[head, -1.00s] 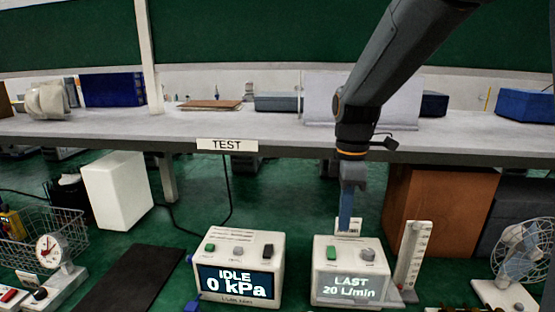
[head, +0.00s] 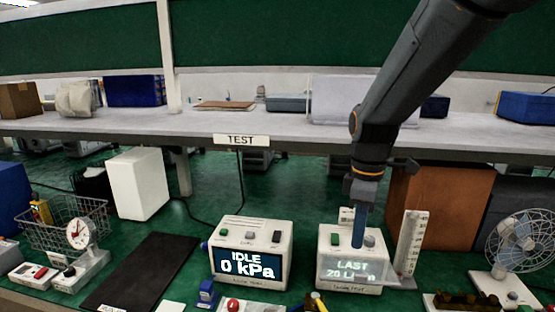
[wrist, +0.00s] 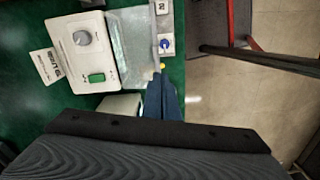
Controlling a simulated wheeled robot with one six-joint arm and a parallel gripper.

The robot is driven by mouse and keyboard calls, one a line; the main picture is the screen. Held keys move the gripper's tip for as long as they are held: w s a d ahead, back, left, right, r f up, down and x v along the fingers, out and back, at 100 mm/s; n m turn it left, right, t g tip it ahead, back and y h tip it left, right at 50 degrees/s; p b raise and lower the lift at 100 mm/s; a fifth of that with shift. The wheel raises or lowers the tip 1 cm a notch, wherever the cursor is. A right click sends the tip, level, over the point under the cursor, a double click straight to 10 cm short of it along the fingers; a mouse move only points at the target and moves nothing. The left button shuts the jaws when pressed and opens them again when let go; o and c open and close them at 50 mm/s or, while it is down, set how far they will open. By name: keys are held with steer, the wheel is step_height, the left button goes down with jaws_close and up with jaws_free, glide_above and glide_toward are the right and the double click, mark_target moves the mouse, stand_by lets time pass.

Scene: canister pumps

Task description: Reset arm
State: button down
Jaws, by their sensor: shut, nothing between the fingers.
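My arm comes down from the upper right in the head view. My gripper (head: 359,230) is shut and empty, with its blue fingers pointing down in front of the white pump reading "LAST 20 L/min" (head: 338,236). In the wrist view my gripper (wrist: 160,84) shows as a blue tip beside the pump box (wrist: 84,50), which has a grey knob and a green button. A second white box reading "IDLE 0 kPa" (head: 228,237) stands to its left.
A scale marker (head: 411,240) stands right of the pump, with a fan (head: 519,237) farther right. A black mat (head: 140,272) lies at left, near a wire basket (head: 68,222) and a dial scale (head: 84,248). A shelf labelled "TEST" (head: 241,140) runs behind.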

steer(key=s+d+f+m+t+b, duration=0.1)
steer(key=s+f+m+b, duration=0.2)
steer(key=s+f+m, duration=0.6)
step_height(320, 180, down, 2)
steer(key=m, duration=0.4)
steer(key=shift+s+d+f+t, duration=0.2)
steer(key=shift+s+t, duration=0.1)
steer(key=shift+s, duration=0.1)
stand_by(0.9)
